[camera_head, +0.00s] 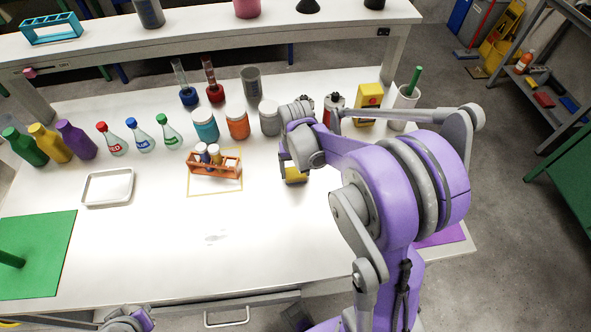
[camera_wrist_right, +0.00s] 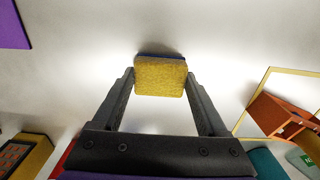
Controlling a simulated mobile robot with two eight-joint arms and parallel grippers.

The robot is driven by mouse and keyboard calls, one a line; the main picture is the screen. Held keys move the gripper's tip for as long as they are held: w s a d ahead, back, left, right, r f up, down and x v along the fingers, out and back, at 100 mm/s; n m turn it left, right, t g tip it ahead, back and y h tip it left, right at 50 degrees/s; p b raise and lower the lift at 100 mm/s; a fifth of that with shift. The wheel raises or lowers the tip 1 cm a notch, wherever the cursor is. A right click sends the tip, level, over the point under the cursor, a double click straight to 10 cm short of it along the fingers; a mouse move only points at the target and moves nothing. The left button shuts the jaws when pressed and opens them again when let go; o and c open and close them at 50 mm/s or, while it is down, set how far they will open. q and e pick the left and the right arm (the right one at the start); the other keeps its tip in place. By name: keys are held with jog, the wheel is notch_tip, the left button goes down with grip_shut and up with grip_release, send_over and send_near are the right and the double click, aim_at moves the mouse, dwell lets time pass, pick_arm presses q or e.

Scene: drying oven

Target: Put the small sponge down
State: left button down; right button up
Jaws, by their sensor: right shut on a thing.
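The small sponge (camera_wrist_right: 160,78) is yellow with a dark blue backing. My right gripper (camera_wrist_right: 160,84) is shut on it, one finger at each side, in the right wrist view. In the head view a bit of the yellow sponge (camera_head: 296,175) shows below my right wrist, over the middle of the white table (camera_head: 250,260). I cannot tell whether the sponge touches the table. Part of my left arm shows at the bottom left edge, but its jaws are out of view.
An orange rack (camera_head: 214,170) with vials stands in a yellow outline left of the sponge. Jars (camera_head: 237,124) and a yellow box (camera_head: 368,97) line the back. A white tray (camera_head: 107,187) and green mat (camera_head: 35,250) lie left. The front middle is clear.

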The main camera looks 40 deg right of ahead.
aim_at(295, 172)
jog(key=shift+f, duration=0.15)
jog(key=o, duration=1.2)
jog(key=shift+r, duration=0.3)
notch_tip(295, 172, up, 11)
jog(key=p, duration=0.1)
jog(key=s+a+n+t, duration=0.1)
jog(key=s+a+n, duration=0.1)
jog(key=s+a, duration=0.2)
jog(key=s+a+f+n+t, duration=0.1)
jog(key=s+a+n+t, duration=0.1)
jog(key=s+a, duration=0.2)
jog(key=s+a+f+n+t, duration=0.1)
jog(key=s+a+t, duration=0.1)
jog(key=s+a, duration=0.2)
jog(key=shift+s+a+n, duration=0.1)
jog(key=shift+a+n, duration=0.3)
jog(key=shift+a, duration=0.25)
